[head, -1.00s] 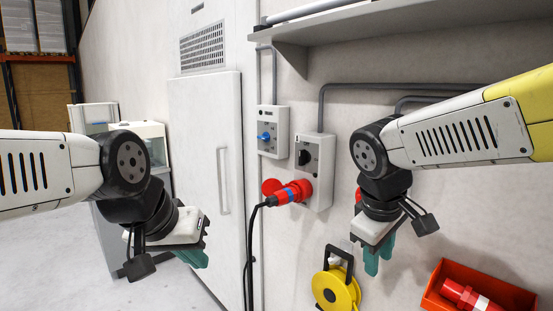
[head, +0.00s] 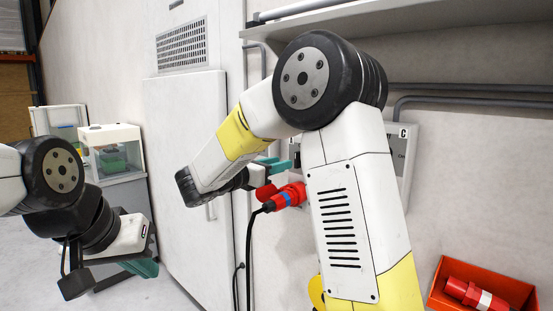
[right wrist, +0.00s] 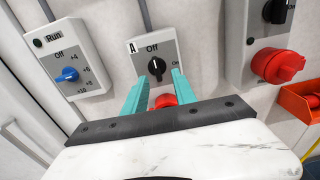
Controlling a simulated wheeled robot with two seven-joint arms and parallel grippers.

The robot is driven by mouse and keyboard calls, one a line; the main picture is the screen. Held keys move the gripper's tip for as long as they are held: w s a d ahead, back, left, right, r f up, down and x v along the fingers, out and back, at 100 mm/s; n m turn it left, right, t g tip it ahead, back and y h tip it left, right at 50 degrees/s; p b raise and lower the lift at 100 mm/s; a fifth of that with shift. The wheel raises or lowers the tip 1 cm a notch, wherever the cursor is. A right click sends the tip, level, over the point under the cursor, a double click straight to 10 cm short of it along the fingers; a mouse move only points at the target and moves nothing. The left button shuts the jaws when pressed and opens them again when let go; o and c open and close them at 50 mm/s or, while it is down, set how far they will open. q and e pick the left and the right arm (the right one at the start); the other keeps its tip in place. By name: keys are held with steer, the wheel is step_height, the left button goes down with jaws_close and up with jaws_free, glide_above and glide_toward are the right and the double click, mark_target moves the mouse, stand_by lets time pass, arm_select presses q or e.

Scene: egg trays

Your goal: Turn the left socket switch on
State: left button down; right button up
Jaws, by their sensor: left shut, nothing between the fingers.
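The left socket box (right wrist: 138,60), marked A, shows in the right wrist view with a black rotary switch (right wrist: 156,68). The switch's white line points up toward "Off"; "On" is to its right. My right gripper (right wrist: 160,76) is open, its teal fingertips on either side of the switch in that view; I cannot tell whether they touch it. In the head view my right gripper (head: 284,164) is in front of the socket, and my right arm hides most of the box. A red plug (head: 287,196) sits below. My left gripper (head: 148,268) is shut and empty, low at the left.
A grey box with a blue knob (right wrist: 67,74), marked Run, is left of the socket. Another box (right wrist: 240,40) with a black knob and red socket is right. A red bin (head: 440,290) holds a red connector. A shelf (head: 420,38) runs above. A white cabinet (head: 185,130) stands left.

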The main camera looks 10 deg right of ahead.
mark_target(295, 156)
steer(key=x, duration=0.7)
steer(key=shift+w+r, duration=0.2)
steer(key=shift+w, duration=0.3)
jaws_close()
